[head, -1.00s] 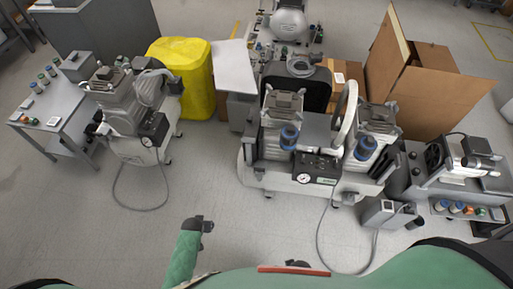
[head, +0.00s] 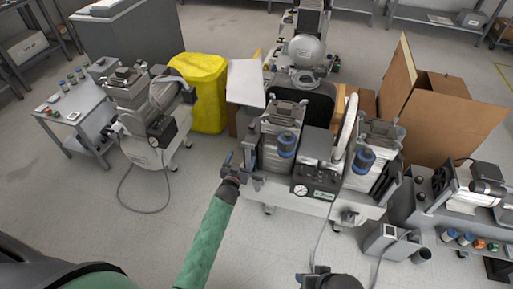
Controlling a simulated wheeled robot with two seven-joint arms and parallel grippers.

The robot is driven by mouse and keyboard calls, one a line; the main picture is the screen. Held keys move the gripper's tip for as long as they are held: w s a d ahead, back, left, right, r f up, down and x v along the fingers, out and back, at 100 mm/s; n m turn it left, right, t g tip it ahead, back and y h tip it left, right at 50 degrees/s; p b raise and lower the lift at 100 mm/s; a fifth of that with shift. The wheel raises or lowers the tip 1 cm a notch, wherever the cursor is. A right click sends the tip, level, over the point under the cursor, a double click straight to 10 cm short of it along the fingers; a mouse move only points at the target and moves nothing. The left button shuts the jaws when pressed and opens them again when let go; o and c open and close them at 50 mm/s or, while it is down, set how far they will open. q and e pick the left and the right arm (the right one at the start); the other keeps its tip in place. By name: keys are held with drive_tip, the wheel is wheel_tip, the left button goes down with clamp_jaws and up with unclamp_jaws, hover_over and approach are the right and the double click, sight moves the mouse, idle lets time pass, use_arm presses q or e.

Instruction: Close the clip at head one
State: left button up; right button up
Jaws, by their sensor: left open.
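The two-headed dental compressor (head: 316,208) stands in the middle of the head view, on a white base with a gauge panel. Its left head (head: 282,140) and right head (head: 376,160) each carry a blue-banded cylinder. Which head is head one cannot be told, and the clip is too small to make out. My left gripper (head: 243,169) is open and empty at the left end of the compressor, beside the left head; contact cannot be told. My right gripper (head: 322,275) shows only partly at the bottom edge; its fingers are unclear.
A single compressor (head: 146,120) and small grey table (head: 80,120) stand left. A yellow covered bin (head: 203,95) and cardboard boxes (head: 435,115) stand behind. A grey box (head: 385,240) and another compressor (head: 470,190) are at right.

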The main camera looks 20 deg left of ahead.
sight(247, 145)
use_arm(q)
drive_tip(key=shift+n+t, duration=0.3)
drive_tip(key=shift+w+d+r+p, duration=0.1)
drive_tip(key=shift+w+p, duration=0.05)
drive_tip(key=shift+w, duration=1.15)
drive_tip(key=shift+w+d+r+p, duration=0.1)
drive_tip(key=shift+w+r+p, duration=0.1)
drive_tip(key=shift+w, duration=1.15)
drive_tip(key=shift+w+d+r+p, duration=0.1)
drive_tip(key=shift+w+p, duration=0.05)
drive_tip(key=shift+w, duration=1.15)
drive_tip(key=c, duration=1)
